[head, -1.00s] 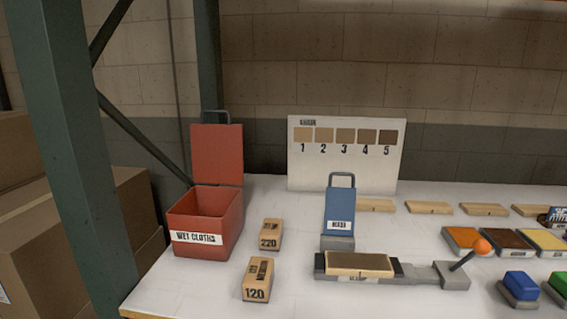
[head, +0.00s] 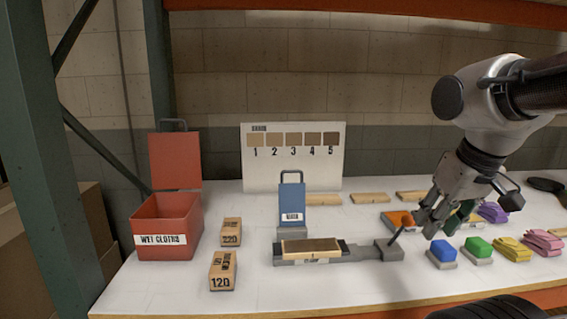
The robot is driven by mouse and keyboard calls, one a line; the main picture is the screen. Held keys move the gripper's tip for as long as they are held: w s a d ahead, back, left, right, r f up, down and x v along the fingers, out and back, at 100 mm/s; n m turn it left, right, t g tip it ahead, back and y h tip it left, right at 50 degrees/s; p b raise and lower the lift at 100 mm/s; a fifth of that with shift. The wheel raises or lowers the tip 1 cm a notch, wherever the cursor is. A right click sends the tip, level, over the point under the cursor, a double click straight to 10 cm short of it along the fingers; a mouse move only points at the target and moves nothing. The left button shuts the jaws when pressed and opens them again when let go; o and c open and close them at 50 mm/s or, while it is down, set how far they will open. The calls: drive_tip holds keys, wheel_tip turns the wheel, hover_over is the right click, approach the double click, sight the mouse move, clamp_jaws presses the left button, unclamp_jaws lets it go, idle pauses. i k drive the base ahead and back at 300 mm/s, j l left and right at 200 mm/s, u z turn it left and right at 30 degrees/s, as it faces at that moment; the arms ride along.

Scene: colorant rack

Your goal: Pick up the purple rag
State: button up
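The purple rag (head: 493,213) lies folded on the white table at the right, partly hidden behind my gripper. My gripper (head: 432,229) points down over the table, to the left of the purple rag in the picture. Its fingers look spread apart, and I see nothing held between them. A dark green item (head: 462,214) shows just behind the fingers, mostly hidden. I cannot tell how high the fingertips are above the table.
A yellow rag (head: 512,250), a pink rag (head: 543,242), a blue block (head: 441,252) and a green block (head: 478,247) lie in front. An open red bin (head: 167,222) is at far left.

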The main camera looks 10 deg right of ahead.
sight(491, 211)
drive_tip(key=z, duration=1.4)
drive_tip(key=l+u, duration=0.1)
drive_tip(key=u, duration=0.25)
drive_tip(key=i+l+u, duration=0.1)
drive_tip(key=u, duration=0.3)
drive_tip(key=i+l+u, duration=0.15)
drive_tip(key=l, duration=0.5)
drive_tip(key=i+l+u, duration=0.15)
drive_tip(key=l, duration=0.5)
drive_tip(key=l+u, duration=0.15)
drive_tip(key=l, duration=0.5)
